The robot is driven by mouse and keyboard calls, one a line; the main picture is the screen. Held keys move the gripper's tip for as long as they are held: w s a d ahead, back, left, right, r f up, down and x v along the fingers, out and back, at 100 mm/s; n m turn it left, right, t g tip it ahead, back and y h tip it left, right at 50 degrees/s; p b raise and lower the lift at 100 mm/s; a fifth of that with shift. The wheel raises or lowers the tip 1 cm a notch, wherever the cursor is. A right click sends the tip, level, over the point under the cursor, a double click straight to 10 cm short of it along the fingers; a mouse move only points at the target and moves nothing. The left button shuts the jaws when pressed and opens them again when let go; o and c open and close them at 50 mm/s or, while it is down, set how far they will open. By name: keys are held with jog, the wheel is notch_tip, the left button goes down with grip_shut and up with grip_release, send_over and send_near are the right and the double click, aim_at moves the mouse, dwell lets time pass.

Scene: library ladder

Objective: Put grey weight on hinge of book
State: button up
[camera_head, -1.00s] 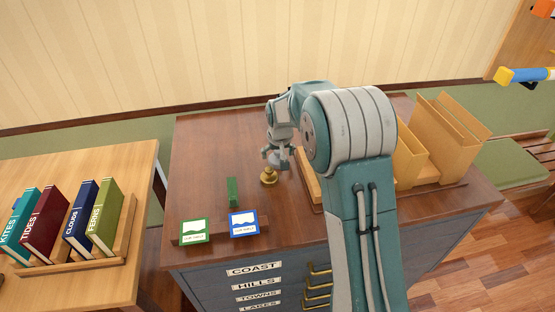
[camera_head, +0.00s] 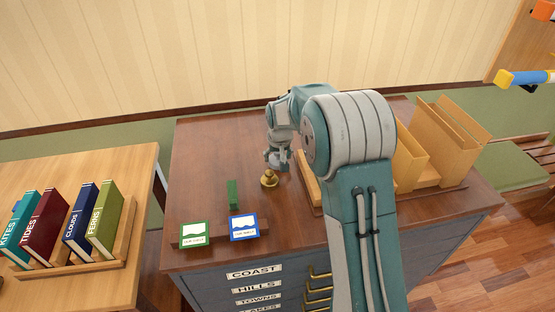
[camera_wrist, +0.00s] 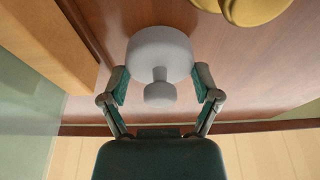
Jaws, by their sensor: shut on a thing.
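The grey weight (camera_wrist: 160,50), a round disc with a small knob, sits between my gripper's fingers (camera_wrist: 161,78) in the wrist view. The fingers are shut on its sides. In the head view, my gripper (camera_head: 277,160) is low over the back middle of the brown cabinet top (camera_head: 205,150), just behind a brass weight (camera_head: 269,179). There the grey weight is mostly hidden by the gripper. I cannot make out an open book or its hinge; my arm covers part of the cabinet top.
The brass weight is close beside the grey one. A green block (camera_head: 232,193), a green card (camera_head: 194,234) and a blue card (camera_head: 243,225) are at the front left. Wooden holders (camera_head: 440,140) stand at right. Upright books (camera_head: 100,215) stand on the left table. The cabinet's back left is clear.

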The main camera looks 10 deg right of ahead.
jog(key=s+r, duration=1.2)
jog(key=s, duration=0.2)
jog(key=w+f+m, duration=0.1)
jog(key=f, duration=0.1)
jog(key=w+d+f+m, duration=0.1)
jog(key=f, duration=0.2)
jog(key=w+d+f+m+h, duration=0.1)
jog(key=f, duration=0.1)
jog(key=shift+w+f, duration=0.25)
jog(key=shift+w, duration=0.05)
